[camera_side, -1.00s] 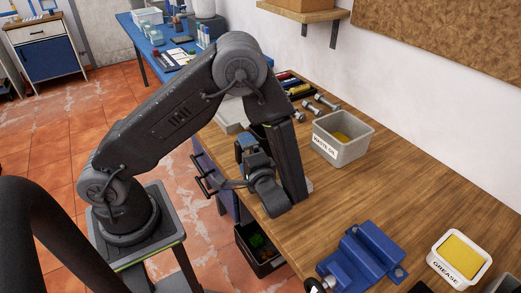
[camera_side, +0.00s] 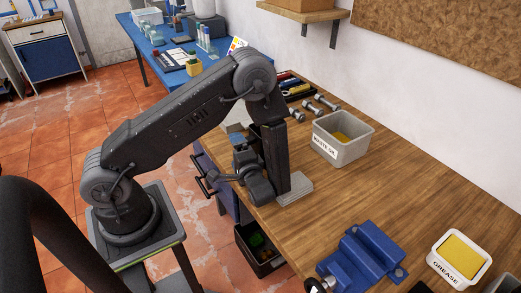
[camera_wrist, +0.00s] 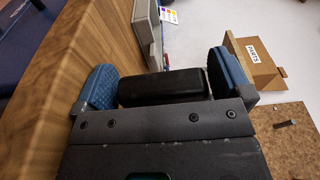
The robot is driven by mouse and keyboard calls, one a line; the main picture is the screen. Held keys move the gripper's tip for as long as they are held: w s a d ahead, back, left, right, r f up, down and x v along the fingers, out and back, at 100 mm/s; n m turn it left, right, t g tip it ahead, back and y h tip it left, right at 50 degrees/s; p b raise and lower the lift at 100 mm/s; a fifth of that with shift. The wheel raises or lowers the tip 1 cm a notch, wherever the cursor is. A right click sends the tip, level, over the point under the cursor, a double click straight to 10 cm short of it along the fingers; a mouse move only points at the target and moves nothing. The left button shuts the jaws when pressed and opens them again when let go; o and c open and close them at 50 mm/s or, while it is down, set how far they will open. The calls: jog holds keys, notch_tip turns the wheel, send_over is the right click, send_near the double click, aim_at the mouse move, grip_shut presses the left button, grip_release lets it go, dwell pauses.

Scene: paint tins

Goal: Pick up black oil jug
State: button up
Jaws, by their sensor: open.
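A black block with rounded edges (camera_wrist: 165,88), apparently the black oil jug, lies between the blue pads of my gripper (camera_wrist: 163,75) in the wrist view. The left pad is close beside it, and the right pad is at its other end; I cannot tell whether either touches. My gripper (camera_side: 243,150) is open. In the side view it is low over the workbench's left edge, and I cannot pick out the jug there because my arm hides that area.
The wooden workbench (camera_side: 400,215) holds a grey plate (camera_side: 297,190) beside my arm, a grey labelled bin (camera_side: 345,150), bolts (camera_side: 309,104), a blue vise (camera_side: 363,255) and a white GREASE tub (camera_side: 440,260). The bench middle is clear. A shelf (camera_side: 320,14) hangs on the wall.

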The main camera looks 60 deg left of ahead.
jog(key=shift+c, duration=0.4)
jog(key=c, duration=0.7)
jog(key=shift+o, duration=0.2)
jog(key=shift+r, duration=0.1)
jog(key=shift+r, duration=0.5)
jog(key=r, duration=0.3)
jog(key=shift+s+a+r, duration=0.25)
jog(key=s+a+r, duration=0.6)
jog(key=s+a, duration=0.1)
jog(key=s, duration=0.1)
jog(key=shift+s+r, duration=0.15)
jog(key=shift+r, duration=0.05)
jog(key=shift+a, duration=0.1)
jog(key=o, duration=0.5)
jog(key=c, duration=0.5)
